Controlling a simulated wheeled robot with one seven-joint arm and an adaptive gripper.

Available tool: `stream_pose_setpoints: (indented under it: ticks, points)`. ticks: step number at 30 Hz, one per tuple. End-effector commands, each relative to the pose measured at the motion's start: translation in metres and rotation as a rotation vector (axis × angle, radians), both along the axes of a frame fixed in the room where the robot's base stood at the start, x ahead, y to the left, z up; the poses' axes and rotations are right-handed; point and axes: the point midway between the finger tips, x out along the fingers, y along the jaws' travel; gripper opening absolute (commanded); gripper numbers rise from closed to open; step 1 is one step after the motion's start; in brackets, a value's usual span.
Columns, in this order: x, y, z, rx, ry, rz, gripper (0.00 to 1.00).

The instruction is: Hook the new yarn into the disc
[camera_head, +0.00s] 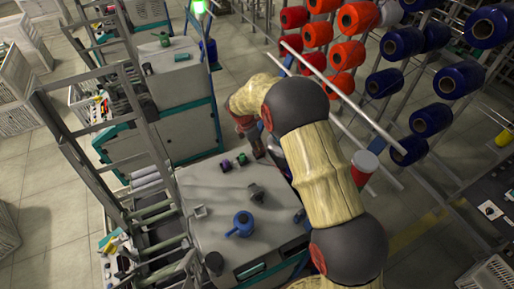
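My arm reaches from the bottom right over the grey winding machine (205,235). My gripper (257,150) points down at the machine's back right edge, small and partly hidden by my own arm. Its fingers cannot be made out, nor whether it holds anything. No yarn strand can be made out. I cannot tell which part is the disc; a small dark grey fitting (256,192) stands on the machine top in front of the gripper. Red yarn bobbins (347,55) and blue yarn bobbins (403,42) hang on the rack behind and to the right.
A blue pot-like part (243,223), a purple piece (226,165) and a green piece (242,158) are on the machine top. A grey ladder-like frame (130,150) stands left. Light rack bars (345,98) run close to my arm. A second machine (175,100) stands behind.

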Motion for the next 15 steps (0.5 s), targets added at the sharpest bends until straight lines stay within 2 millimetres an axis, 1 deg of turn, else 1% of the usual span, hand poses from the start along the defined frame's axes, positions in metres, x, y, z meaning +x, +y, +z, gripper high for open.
stream_pose_setpoints:
  ticks: [2,11,15]
  points:
    - [-0.0001,0.0001,0.0000,0.000,0.000,0.000,0.17]
    - [-0.0002,0.0001,0.0000,0.000,0.000,0.000,0.00]
    - [-0.0001,0.0002,0.0007,0.000,0.000,0.000,0.00]
